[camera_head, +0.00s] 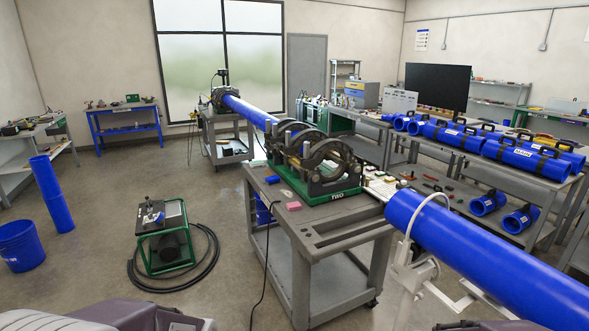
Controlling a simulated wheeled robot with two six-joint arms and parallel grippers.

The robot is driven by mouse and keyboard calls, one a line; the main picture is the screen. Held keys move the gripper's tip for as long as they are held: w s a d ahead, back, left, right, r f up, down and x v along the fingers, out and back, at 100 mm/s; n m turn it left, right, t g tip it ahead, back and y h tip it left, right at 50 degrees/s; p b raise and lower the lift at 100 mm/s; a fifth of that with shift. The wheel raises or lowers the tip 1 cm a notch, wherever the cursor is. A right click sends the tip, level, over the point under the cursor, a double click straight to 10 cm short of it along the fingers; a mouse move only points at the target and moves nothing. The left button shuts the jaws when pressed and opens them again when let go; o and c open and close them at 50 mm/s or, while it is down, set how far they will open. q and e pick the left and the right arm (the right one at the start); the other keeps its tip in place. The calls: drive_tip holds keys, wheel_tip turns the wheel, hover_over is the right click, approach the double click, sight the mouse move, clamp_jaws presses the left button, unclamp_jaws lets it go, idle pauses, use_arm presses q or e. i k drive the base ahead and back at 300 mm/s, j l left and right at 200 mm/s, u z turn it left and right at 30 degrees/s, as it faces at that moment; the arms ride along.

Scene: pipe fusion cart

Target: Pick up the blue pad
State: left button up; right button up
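A small blue pad (272,180) lies on the grey cart top (345,226), left of the green-based fusion machine (318,190). A pink pad (293,206) lies apart from it, nearer to me. Parts of my own body show at the bottom left edge, and a dark part cut off at the bottom right edge may be mine. I see no fingertips of either gripper, and nothing of mine is near the blue pad.
A green-framed unit (167,240) with a coiled black hose stands on the floor left of the cart.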

sight(275, 179)
drive_tip(key=i+l+u, duration=0.5)
drive_tip(key=i, duration=0.3)
drive_tip(key=l, duration=0.1)
